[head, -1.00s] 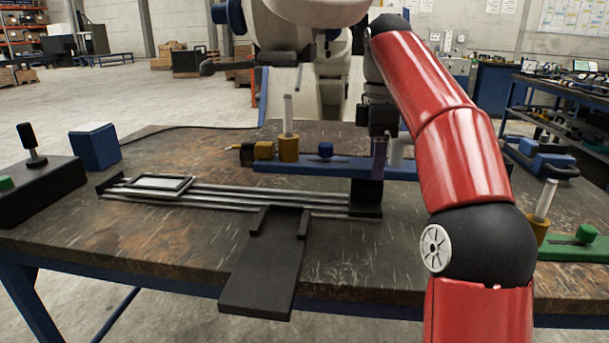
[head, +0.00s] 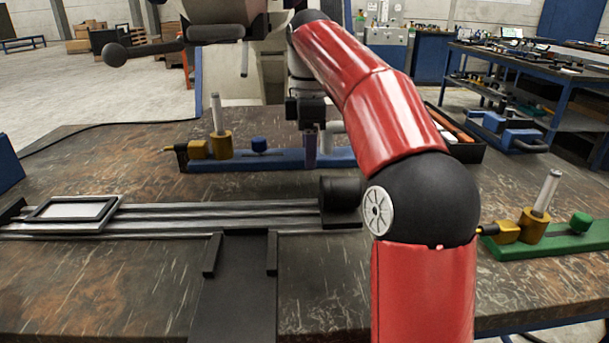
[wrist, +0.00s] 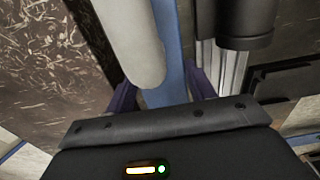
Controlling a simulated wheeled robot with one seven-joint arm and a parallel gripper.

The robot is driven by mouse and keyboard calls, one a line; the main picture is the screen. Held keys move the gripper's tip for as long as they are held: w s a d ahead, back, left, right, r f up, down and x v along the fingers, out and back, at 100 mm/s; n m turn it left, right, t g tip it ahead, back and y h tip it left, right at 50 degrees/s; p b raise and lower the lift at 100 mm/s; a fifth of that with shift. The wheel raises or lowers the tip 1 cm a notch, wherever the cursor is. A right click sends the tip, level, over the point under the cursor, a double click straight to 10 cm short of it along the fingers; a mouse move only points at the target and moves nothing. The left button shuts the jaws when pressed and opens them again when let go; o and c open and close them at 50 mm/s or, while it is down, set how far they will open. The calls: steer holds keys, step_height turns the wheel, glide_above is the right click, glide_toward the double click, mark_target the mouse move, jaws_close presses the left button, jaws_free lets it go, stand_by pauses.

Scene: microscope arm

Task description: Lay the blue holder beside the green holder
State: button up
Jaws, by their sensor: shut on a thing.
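The blue holder (head: 270,160) is a long blue bar with a brass-coloured clamp, an upright pale rod and a blue knob. It lies level across the far part of the bench. My gripper (head: 311,150) is shut on its bar, right of the knob. In the wrist view the blue bar (wrist: 177,70) runs between my purple fingers (wrist: 165,92), with a pale cylinder (wrist: 130,45) close beside them. I cannot tell whether the bar touches the bench. The green holder (head: 560,242), with a similar clamp and rod and a green knob, lies at the right, partly behind my arm.
A metal rail track with a framed slide (head: 72,209) and a dark cylinder (head: 340,195) lies in front of the blue holder. A black plate (head: 235,295) extends toward me. An open tray (head: 455,135) stands behind my arm.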

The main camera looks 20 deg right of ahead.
mark_target(309, 187)
steer(key=shift+f, duration=2.85)
steer(key=o, duration=1.6)
steer(key=shift+c, duration=0.2)
